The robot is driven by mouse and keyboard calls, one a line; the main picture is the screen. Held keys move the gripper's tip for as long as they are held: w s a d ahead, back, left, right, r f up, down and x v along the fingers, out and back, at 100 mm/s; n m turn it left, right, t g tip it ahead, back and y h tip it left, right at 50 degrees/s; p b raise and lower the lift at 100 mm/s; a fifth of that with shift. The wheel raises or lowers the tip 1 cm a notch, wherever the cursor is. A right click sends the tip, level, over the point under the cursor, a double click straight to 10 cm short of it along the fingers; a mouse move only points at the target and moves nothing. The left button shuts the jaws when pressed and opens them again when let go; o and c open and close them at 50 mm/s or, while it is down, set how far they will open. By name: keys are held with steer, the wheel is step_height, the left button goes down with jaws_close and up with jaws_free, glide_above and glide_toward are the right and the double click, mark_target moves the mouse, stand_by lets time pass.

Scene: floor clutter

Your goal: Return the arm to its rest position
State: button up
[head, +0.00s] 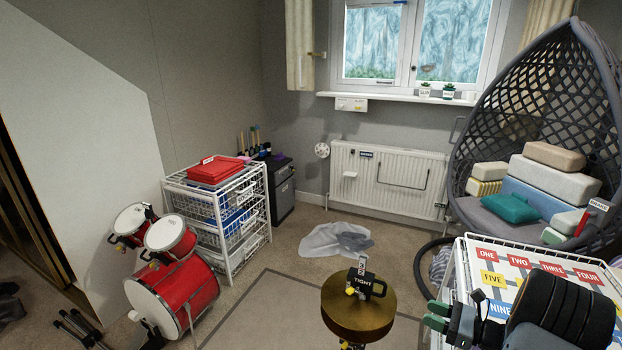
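My arm shows at the lower right, a thick black ribbed section lying across the front of a white wire-edged unit. My gripper (437,316) is at its left end, with dark green-grey fingertips pointing left. I see nothing held between the fingers, but they are small and seen from the side, so I cannot tell how far apart they are. It is just right of a round brass-coloured stool top (345,318) and in front of the unit's left edge.
The white unit (464,262) carries a number-word board. A red drum set (178,298) and wire basket rack (226,262) stand left. A grey cloth (335,240) lies on the carpet; a hanging chair (470,150) holds cushions.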

steer(key=s+a+r+n+g+h+p, duration=0.2)
steer(key=s+a+n+g+h+p, duration=0.2)
steer(key=s+a+n+g, duration=0.6)
steer(key=s+a+r+n+t+h+p, duration=0.1)
steer(key=a+r+n+h+p, duration=0.3)
steer(key=r+n, duration=0.3)
steer(key=s+a+r+n+t+h+p, duration=0.1)
steer(key=a+r+n+h+p, duration=0.4)
steer(key=r, duration=1.2)
steer(key=s+a+n+p, duration=0.1)
steer(key=n, duration=0.2)
steer(key=shift+s+a+r+n+t+p, duration=0.2)
steer(key=shift+a+r+n+t+p, duration=0.1)
steer(key=shift+p, duration=0.05)
